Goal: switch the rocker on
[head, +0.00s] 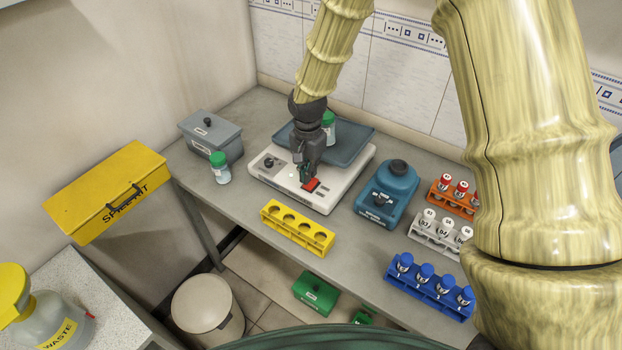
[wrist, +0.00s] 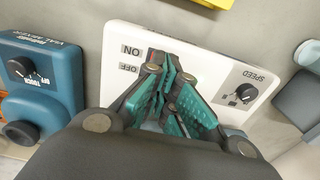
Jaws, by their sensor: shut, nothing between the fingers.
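The red rocker (head: 312,184) sits on the front of a white device (head: 330,202) with a dark blue-grey platform on top. My gripper (head: 304,182) is shut and empty, pointing down right at the rocker. In the wrist view, my gripper (wrist: 172,62) has its teal fingertips together over the white panel (wrist: 215,62) next to the ON and OFF labels. A small red sliver of the rocker (wrist: 151,54) shows beside the fingers; most of it is hidden there. I cannot tell whether the fingertips touch it, or which way it is tilted.
A SPEED knob (wrist: 245,92) is on the same panel. A blue vial mixer (head: 388,194) stands to the right. A yellow rack (head: 297,232) is in front. A green-capped bottle (head: 328,122) stands on the platform, another (head: 220,169) at left. Racks of capped vials stand at right.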

